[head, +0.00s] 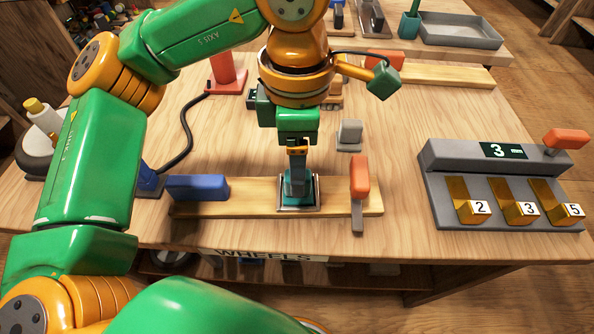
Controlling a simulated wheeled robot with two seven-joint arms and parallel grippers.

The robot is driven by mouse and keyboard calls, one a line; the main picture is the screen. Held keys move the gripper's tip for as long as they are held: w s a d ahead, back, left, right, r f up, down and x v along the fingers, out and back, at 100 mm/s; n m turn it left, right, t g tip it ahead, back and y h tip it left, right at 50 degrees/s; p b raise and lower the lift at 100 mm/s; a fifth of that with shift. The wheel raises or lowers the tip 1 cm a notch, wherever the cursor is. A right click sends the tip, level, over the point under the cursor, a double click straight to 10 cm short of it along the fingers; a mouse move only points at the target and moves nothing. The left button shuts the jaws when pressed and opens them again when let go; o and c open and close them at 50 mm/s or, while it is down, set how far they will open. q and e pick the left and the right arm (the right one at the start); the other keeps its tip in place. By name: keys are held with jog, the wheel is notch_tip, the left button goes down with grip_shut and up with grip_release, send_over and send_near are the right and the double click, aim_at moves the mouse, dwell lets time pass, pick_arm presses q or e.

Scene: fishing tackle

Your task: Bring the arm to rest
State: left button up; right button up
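My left arm comes in from the left and reaches over the wooden table. Its gripper (296,184) points straight down over a teal piece (310,188) in a metal-edged frame on a wooden board (240,203). The grey fingertips are close together at the teal piece. I cannot tell whether they touch it or hold anything, since the gripper hides part of it. My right gripper is not in view.
A blue block (197,187) and an orange-handled tool (359,185) lie on the board's ends. A small grey block (349,134) stands behind. A grey numbered stand (432,160) is at right, a grey tray (460,42) at the back. Table between board and stand is clear.

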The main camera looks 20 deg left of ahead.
pick_arm(q)
notch_tip(320, 180, up, 3)
jog(key=shift+r, duration=0.1)
dwell(0.4)
